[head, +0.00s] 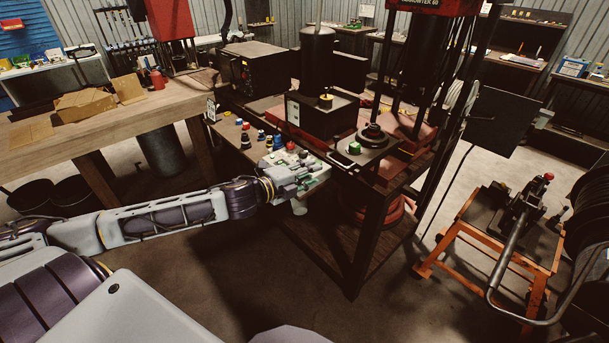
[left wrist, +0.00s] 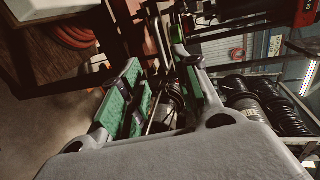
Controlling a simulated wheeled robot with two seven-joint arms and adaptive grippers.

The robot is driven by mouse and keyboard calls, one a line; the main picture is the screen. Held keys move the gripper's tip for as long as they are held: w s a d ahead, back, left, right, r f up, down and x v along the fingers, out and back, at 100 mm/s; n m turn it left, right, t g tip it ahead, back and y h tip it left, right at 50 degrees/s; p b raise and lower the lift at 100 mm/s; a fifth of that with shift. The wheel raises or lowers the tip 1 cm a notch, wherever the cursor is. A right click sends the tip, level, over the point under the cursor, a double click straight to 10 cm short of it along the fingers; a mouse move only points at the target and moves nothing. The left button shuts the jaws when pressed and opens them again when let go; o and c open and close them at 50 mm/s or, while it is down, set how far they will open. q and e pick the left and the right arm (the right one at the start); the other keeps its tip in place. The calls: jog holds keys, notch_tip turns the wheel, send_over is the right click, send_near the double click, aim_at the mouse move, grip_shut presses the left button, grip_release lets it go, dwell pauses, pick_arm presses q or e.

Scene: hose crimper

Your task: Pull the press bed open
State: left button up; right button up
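The hose crimper press stands on a dark steel bench in the head view, with a red body (head: 400,125) and a red head (head: 432,6) on upright columns. A dark flat part with a round black piece (head: 373,132) on it sits low at its front; I cannot tell for sure whether this is the press bed. My right gripper is out of view.
A wooden table with cardboard (head: 85,103) is at left. An orange cart (head: 510,235) stands at right. The floor in front of the bench is clear.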

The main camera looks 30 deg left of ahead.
pick_arm(q)
jog(key=shift+s+a+r, duration=0.1)
jog(key=shift+s+a, duration=0.05)
jog(key=shift+s, duration=0.45)
jog(key=shift+s+r, duration=0.1)
jog(key=shift+s, duration=0.1)
dwell(0.4)
jog(key=shift+n, duration=0.3)
